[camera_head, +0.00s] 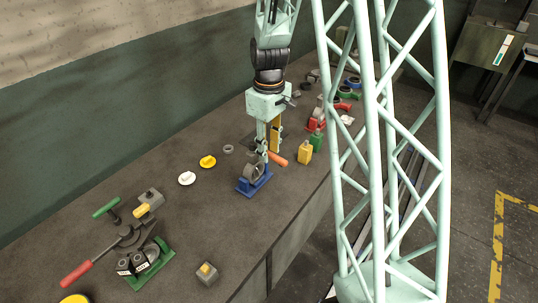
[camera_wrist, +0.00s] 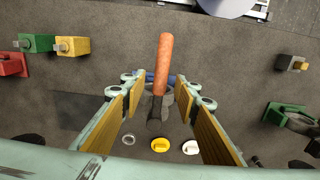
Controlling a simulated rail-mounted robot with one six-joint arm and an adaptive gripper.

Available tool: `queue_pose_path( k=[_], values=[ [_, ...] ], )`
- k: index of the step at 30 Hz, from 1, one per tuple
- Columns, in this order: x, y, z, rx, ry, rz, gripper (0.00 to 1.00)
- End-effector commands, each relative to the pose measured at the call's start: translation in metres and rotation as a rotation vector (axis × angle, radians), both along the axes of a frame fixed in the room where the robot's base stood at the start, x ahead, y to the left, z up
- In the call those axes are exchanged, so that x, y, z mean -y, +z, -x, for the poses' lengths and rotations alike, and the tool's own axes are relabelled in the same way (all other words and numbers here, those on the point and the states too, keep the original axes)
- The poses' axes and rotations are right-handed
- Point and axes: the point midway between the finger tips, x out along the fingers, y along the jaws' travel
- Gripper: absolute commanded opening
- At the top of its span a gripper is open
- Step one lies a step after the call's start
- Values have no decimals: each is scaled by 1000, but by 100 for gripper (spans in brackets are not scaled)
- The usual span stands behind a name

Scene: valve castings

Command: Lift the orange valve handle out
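The orange valve handle (camera_head: 278,159) sticks out to the right from a dark valve casting on a blue base (camera_head: 254,186) near the table's front edge. In the wrist view the handle (camera_wrist: 164,60) points up the picture, with its dark lower part between my fingers. My gripper (camera_head: 268,146) is pointing down right at the casting. In the wrist view my gripper (camera_wrist: 160,82) is open, its yellow-lined fingers standing apart on either side of the handle with gaps visible. The handle hides part of the blue base. I cannot tell whether the handle is seated in the casting.
A yellow block (camera_head: 305,152) and a green block (camera_head: 317,140) stand close on the right. A yellow disc (camera_head: 208,161), a white disc (camera_head: 187,178) and a grey ring (camera_head: 228,149) lie left. A green-based casting (camera_head: 152,270) with a red handle stands front left. Bare table lies between.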

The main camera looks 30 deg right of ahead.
Motion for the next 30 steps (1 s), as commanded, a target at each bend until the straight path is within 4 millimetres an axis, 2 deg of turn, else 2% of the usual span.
queue_pose_path(
  k=[12,21,30],
  values=[
    [0,0,0,0,0,0,28],
    [0,0,0,0,0,0,0],
    [0,1,0,0,0,0,0]
  ],
)
